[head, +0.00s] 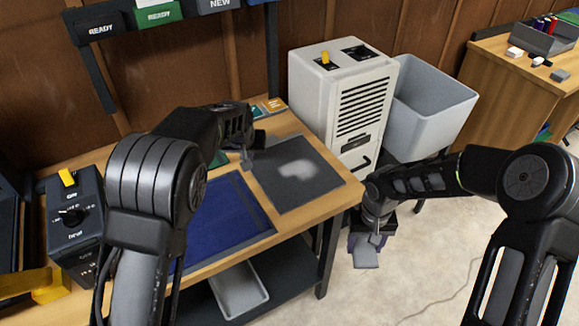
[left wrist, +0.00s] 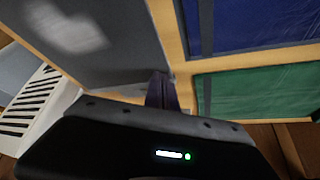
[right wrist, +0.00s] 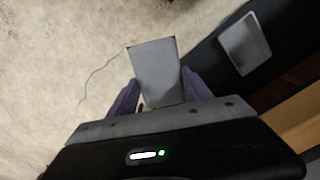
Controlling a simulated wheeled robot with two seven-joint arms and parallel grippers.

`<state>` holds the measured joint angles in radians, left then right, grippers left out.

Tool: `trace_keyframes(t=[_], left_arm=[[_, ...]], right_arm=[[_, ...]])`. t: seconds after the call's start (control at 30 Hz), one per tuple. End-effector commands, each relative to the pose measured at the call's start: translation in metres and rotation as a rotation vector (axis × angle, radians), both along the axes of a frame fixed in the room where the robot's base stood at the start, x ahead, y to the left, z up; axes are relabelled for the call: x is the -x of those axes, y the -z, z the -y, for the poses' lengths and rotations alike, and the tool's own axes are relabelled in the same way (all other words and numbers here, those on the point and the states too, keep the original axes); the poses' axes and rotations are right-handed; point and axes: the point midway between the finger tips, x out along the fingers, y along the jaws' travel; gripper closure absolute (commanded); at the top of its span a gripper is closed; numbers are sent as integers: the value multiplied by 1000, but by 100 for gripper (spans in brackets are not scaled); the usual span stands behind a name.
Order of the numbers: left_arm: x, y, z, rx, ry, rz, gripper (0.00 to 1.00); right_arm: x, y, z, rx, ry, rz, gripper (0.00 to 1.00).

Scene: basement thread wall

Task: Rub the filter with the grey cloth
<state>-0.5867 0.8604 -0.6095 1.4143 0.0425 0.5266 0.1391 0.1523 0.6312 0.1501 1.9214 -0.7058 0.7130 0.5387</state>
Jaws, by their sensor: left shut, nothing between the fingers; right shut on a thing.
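The filter (head: 272,196) is a dark grey panel lying flat at the right end of the wooden table, with a pale smudge at its middle. It also shows in the left wrist view (left wrist: 110,62). My left gripper (head: 247,160) is shut and empty at the filter's far left corner; I cannot tell whether it touches. My right gripper (head: 374,240) is shut on the grey cloth (head: 366,258), a small flat rectangle. It holds the cloth beyond the table's right edge, over the floor. The cloth shows between the fingers in the right wrist view (right wrist: 157,75).
A blue panel (head: 225,215) lies beside the filter, and a green panel (left wrist: 255,95) lies behind it. A white vented unit (head: 340,100) and a grey bin (head: 430,105) stand beyond the table. A tray (head: 240,290) sits on the lower shelf.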

Motion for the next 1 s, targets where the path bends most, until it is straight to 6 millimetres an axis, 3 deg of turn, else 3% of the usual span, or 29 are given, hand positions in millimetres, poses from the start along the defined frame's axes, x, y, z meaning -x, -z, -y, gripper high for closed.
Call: trace_keyframes(t=[1.0], left_arm=[[0,10,0,0,0,0,100]], right_arm=[[0,7,0,0,0,0,74]])
